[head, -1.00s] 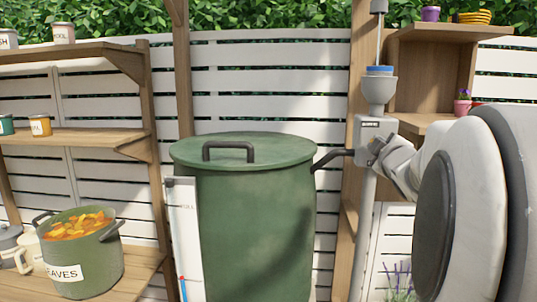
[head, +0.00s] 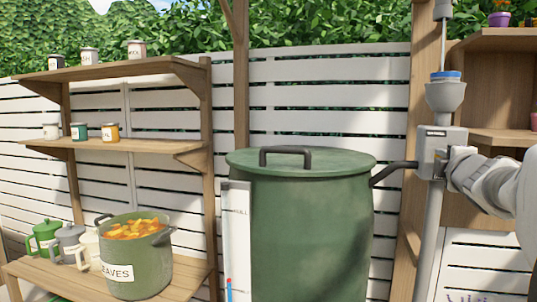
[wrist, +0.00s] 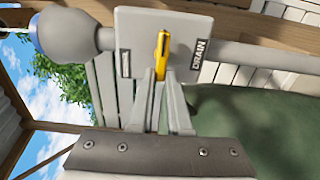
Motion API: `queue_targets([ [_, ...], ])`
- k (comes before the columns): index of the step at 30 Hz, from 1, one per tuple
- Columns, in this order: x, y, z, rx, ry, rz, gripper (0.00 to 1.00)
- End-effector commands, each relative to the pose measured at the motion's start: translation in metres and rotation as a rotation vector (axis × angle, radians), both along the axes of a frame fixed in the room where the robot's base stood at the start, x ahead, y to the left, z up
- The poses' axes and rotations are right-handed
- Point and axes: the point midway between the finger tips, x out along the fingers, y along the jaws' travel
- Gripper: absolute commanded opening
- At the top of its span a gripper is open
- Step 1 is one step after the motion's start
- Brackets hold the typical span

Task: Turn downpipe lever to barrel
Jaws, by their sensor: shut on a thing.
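The grey downpipe (head: 429,250) carries a grey diverter box (head: 436,137), joined to the green barrel (head: 310,230) by a dark side pipe (head: 393,171). My gripper (head: 450,160) is at the box's right side. In the wrist view, the yellow lever (wrist: 162,55) stands on the face of the box (wrist: 140,28). My gripper (wrist: 161,85) is shut on the lever, a finger on either side. The lever lies between a DRAIN label (wrist: 201,53) and a second label (wrist: 125,63) too small to read. The lever is hidden in the head view.
A funnel (head: 445,95) with a blue rim sits above the box. A wooden shelf unit (head: 500,90) stands close behind my arm. On the left, shelves hold tins, jugs and a green LEAVES pot (head: 135,268). A white level gauge (head: 236,245) stands before the barrel.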

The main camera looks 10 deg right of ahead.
Motion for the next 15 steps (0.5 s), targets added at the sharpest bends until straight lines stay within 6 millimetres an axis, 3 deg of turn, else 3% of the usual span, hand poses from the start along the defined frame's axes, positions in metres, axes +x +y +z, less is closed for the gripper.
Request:
queue_targets([
  [10, 0.0001, 0.0000, 0.0013, -0.005, 0.001, 0.000, 0.00],
  [11, 0.0001, 0.0000, 0.0013, -0.005, 0.001, 0.000, 0.20],
  [15, 0.0000, -0.0001, 0.0009, -0.004, 0.001, 0.000, 0.45],
])
